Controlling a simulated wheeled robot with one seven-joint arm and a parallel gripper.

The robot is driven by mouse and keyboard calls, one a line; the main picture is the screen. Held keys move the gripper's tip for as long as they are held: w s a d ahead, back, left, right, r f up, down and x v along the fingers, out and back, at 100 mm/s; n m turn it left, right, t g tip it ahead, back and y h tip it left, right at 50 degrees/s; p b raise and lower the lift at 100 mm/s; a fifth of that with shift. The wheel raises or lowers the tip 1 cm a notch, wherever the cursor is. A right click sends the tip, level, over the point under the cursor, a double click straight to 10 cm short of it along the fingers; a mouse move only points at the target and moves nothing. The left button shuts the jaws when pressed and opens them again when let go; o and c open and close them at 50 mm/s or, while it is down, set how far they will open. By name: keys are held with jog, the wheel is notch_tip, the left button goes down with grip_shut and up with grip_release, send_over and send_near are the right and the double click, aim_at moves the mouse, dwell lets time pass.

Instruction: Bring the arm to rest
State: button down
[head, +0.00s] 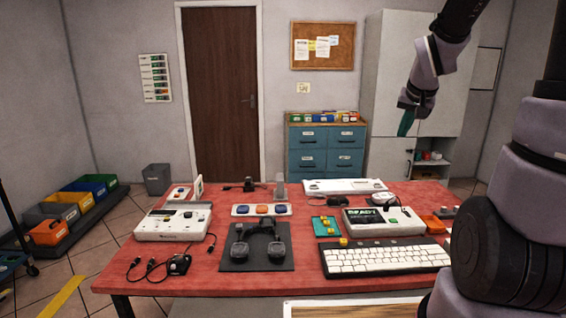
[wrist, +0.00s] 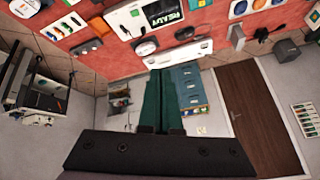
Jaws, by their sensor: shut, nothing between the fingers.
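My gripper (head: 406,124) hangs in the air above the back right of the red table, in front of the white cabinet in the head view. Its green fingers point downward and are shut with nothing between them. In the wrist view the shut fingers of my gripper (wrist: 165,100) point up the picture, toward the table's far edge. My arm comes down from the top right of the head view. The gripper touches nothing.
The red table (head: 200,262) holds a white keyboard (head: 385,259), a device with a "READY" screen (head: 384,221), a black mat (head: 235,262) with a headset-like item, and a white box (head: 173,222). A white cabinet (head: 385,90) and blue drawers (head: 327,160) stand behind.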

jog(key=s+a+r+y, duration=0.1)
jog(key=s+a+r, duration=0.3)
jog(key=s, duration=0.6)
jog(key=s+a+r+y, duration=0.2)
jog(key=s+a+r, duration=0.2)
jog(key=s, duration=0.6)
jog(key=shift+a+r+n, duration=0.15)
jog(key=shift+r+n, duration=0.15)
jog(key=shift+r, duration=0.35)
